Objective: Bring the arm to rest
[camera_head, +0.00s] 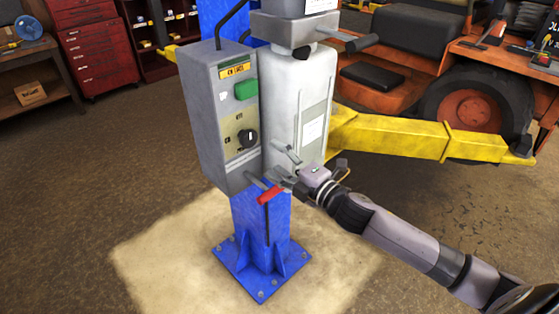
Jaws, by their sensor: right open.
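My right arm reaches in from the lower right. Its gripper (275,168) is open in front of the blue lift post (262,222), just below the grey control box. A lever with a red handle (270,194) sticks out right by the fingers. I cannot tell whether the fingers touch it. The control box (222,125) has a green button (246,90) and a black knob (247,137). My left gripper is not in view.
A yellow lift arm (420,135) extends right from the post, below an orange mower (410,70) with a large wheel. The post's bolted base stands on a pale floor patch (150,255). A red tool cabinet (98,45) and a workbench stand at the back left. The left floor is clear.

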